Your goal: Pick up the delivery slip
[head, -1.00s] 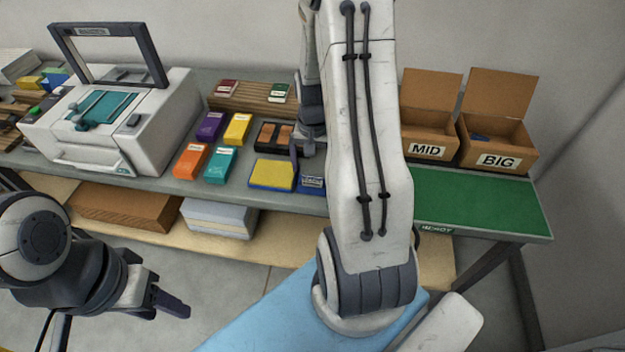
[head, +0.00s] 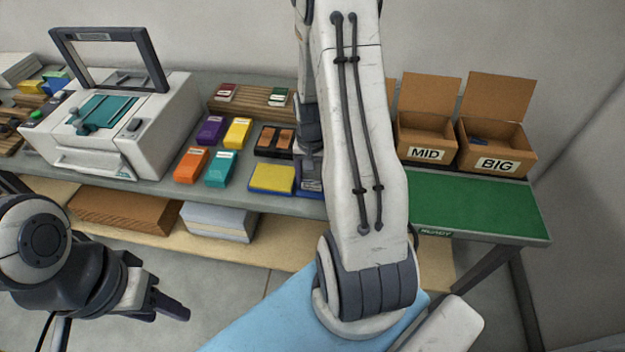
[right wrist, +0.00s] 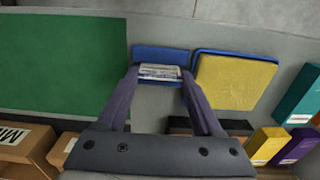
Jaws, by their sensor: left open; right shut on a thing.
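The delivery slip (right wrist: 160,72), a small pale piece with dark print, lies between the fingertips of my right gripper (right wrist: 160,75) in the right wrist view. The gripper is shut on it from both sides, over a blue pad or tray (right wrist: 160,53). I cannot tell whether the slip still touches the blue surface. In the head view my right arm hides most of this spot. My left gripper (head: 168,308) is open and empty, low at the left, in front of the bench and away from everything.
A yellow pad on blue (head: 272,179) lies close beside the slip.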

